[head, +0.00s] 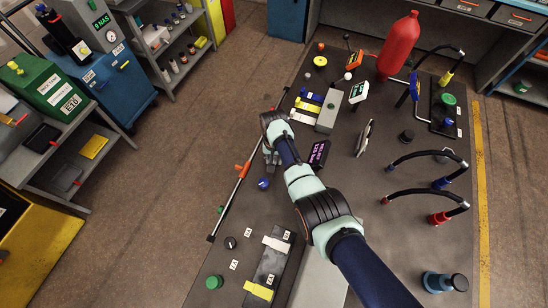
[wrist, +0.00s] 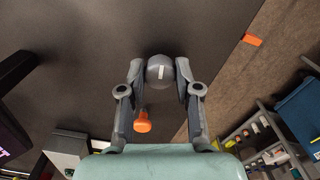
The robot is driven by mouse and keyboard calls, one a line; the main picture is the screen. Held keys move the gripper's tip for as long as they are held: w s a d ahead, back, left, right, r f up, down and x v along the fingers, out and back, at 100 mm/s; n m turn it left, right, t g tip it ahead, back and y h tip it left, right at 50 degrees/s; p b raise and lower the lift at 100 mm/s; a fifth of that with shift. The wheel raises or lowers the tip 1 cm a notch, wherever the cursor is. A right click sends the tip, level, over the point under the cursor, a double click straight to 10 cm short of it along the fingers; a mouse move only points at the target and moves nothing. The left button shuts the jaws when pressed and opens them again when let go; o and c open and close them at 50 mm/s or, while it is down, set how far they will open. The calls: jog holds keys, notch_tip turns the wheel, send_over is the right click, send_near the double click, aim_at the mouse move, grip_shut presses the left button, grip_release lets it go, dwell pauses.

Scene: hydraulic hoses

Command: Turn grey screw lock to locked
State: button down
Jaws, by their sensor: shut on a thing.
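The grey screw lock (wrist: 160,72) is a round dark-grey knob with a white line on its top, seen from above in the wrist view. The white line runs roughly up and down there, tilted slightly. My gripper (wrist: 159,76) is shut on it, with one finger against each side. In the head view my gripper (head: 271,157) is low over the left side of the dark table, and the knob is hidden by the fingers and wrist. Whether the lock is locked cannot be told.
A blue knob (head: 263,184) stands near my gripper. A black display with purple text (head: 319,153) is to its right. An orange handle (head: 243,170) lies along the table's left edge. Black hoses (head: 428,157) and a red bottle (head: 398,45) stand further right.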

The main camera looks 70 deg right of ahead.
jog(key=shift+m, duration=0.8)
jog(key=c, duration=0.8)
grip_release()
notch_tip(320, 180, up, 12)
